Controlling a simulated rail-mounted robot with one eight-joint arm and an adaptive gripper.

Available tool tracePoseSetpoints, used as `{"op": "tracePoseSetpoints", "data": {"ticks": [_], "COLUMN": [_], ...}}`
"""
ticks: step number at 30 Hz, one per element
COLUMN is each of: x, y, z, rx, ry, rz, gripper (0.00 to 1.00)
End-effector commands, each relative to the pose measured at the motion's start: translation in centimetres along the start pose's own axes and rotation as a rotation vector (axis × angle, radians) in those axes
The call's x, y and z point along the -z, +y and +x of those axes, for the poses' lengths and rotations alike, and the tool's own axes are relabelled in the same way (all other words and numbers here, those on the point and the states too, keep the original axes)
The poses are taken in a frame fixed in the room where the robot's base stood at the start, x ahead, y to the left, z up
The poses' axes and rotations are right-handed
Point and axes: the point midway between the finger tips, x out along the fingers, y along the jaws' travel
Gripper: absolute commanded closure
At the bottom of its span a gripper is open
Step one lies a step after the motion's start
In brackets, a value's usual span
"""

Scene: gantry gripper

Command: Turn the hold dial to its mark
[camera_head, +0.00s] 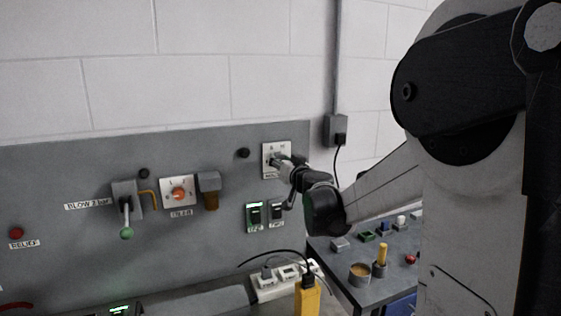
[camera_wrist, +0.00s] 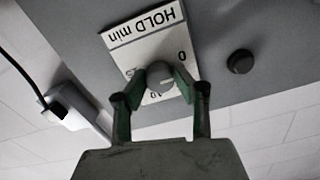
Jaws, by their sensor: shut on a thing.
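The hold dial (camera_wrist: 160,78) is a round grey knob on a white plate (camera_wrist: 146,38) labelled "HOLD min". In the wrist view the plate appears upside down, with a "0" at its right and other figures partly hidden by the fingers. My gripper (camera_wrist: 157,88) is shut on the knob, one green-padded finger on each side. In the head view the plate (camera_head: 284,148) is near the right end of the grey panel, and my gripper (camera_head: 279,161) reaches it from the right, covering most of the dial. I cannot read the pointer's setting.
A black knob (camera_wrist: 240,62) is beside the plate. Left on the panel are an orange-red dial (camera_head: 179,194) and a green-tipped lever (camera_head: 126,232). Below are small switch units (camera_head: 257,214) and a power strip (camera_head: 278,286). A side table (camera_head: 340,262) holds several small items.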

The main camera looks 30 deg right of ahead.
Motion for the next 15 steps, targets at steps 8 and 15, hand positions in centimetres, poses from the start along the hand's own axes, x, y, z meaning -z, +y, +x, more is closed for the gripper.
{"op": "tracePoseSetpoints", "data": {"ticks": [8,15], "x": [-0.05,-0.15], "y": [0.01,0.02], "z": [0.0,-0.01], "rx": [0.0,0.0], "ry": [0.0,0.0], "rz": [0.042,0.183], "gripper": [0.99,0.99]}}
